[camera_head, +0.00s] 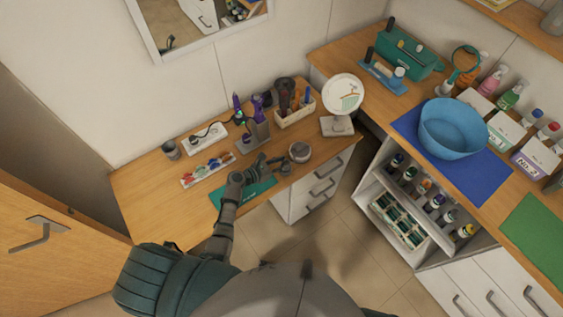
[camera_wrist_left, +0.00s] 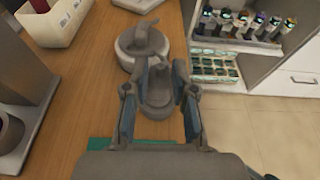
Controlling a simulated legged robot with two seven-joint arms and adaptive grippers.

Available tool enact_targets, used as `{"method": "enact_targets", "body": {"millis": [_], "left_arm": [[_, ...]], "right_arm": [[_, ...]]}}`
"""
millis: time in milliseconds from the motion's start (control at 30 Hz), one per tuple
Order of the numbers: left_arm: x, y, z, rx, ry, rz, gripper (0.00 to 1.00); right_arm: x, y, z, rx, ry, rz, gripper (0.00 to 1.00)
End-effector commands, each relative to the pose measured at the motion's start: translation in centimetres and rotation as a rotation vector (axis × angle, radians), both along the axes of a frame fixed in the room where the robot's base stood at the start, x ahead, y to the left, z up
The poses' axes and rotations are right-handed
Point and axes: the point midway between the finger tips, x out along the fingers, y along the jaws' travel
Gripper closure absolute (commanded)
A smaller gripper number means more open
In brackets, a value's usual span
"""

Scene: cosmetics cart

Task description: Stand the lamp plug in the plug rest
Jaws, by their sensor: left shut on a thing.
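My left gripper (camera_head: 272,163) reaches low over the front of the wooden desk, beside a round grey pot. In the left wrist view my left gripper (camera_wrist_left: 157,88) has its fingers on both sides of a small grey rounded piece (camera_wrist_left: 158,95), which I cannot surely identify as the lamp plug. The round pot (camera_head: 300,152) is just beyond the fingertips; it also shows in the wrist view (camera_wrist_left: 138,48), where the piece overlaps it, so contact is unclear. A dark cord (camera_head: 208,133) lies by a white holder at the desk's back. I cannot pick out the plug rest. My right gripper is out of view.
A teal mat (camera_head: 240,192) lies under my left arm. A grey stand (camera_head: 252,136) with purple tools, a tray of coloured items (camera_head: 207,168), a tool box (camera_head: 294,114) and a round white mirror (camera_head: 343,94) stand around. A blue basin (camera_head: 450,130) is on the right counter.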

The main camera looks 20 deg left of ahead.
Motion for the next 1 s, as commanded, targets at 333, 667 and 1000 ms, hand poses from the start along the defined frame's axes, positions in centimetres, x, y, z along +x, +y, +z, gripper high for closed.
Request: {"method": "enact_targets", "body": {"millis": [333,667,1000], "left_arm": [[0.0,0.0,-0.9,0.0,-0.001,0.0,1.0],[0.0,0.0,-1.3,-0.001,-0.001,0.0,0.45],[-0.3,0.3,-1.2,0.0,0.0,0.001,0.45]], "right_arm": [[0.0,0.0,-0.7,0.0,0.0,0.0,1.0],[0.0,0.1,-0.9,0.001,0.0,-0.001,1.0],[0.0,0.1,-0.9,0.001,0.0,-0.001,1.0]]}}
